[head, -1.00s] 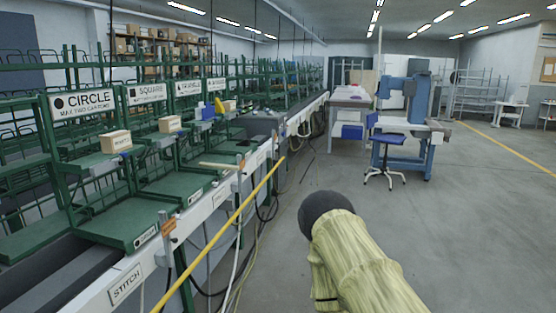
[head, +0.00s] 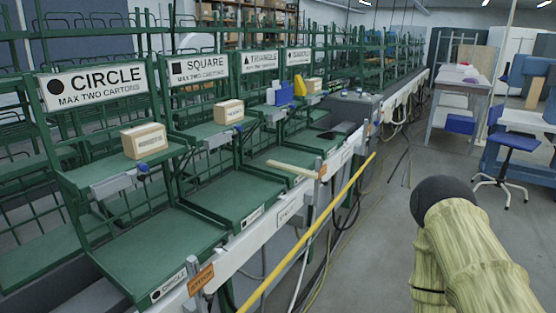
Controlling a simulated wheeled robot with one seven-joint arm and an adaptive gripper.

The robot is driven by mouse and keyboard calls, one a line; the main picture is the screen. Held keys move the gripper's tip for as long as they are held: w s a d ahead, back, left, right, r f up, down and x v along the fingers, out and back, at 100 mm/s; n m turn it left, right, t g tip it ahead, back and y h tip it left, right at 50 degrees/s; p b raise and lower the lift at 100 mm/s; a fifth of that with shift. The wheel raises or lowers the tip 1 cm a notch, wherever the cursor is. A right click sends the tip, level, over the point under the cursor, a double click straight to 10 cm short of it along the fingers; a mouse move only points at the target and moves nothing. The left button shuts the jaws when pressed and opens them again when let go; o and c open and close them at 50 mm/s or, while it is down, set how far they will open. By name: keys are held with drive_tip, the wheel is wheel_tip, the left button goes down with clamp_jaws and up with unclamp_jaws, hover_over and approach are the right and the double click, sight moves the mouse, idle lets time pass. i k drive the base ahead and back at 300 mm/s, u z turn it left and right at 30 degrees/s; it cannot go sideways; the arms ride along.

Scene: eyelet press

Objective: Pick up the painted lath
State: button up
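A long, thin yellow bar (head: 310,228) slants along the front of the green stations in the head view, from the bottom edge up to the right. A short pale, wood-coloured strip (head: 291,170) lies at the front edge of a green shelf farther back. I cannot tell for sure which of the two is the painted lath. Part of my arm, pale yellow-green with a dark rounded end, shows at the lower right, apart from both. My gripper is not in view.
Green stations carry CIRCLE (head: 95,87), SQUARE (head: 199,68) and TRIANGLE signs. Small cartons (head: 144,140) stand on their upper shelves. A white rail (head: 285,212) runs along the front. A blue stool (head: 510,150) stands at right. The grey floor between is mostly clear.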

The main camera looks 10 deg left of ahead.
sight(308, 174)
drive_tip(key=u, duration=0.05)
drive_tip(key=i, duration=0.35)
drive_tip(key=u, duration=0.1)
drive_tip(key=k, duration=0.55)
drive_tip(key=z, duration=0.65)
drive_tip(key=i, duration=1.65)
drive_tip(key=u, duration=0.9)
drive_tip(key=i, duration=0.5)
drive_tip(key=u, duration=0.45)
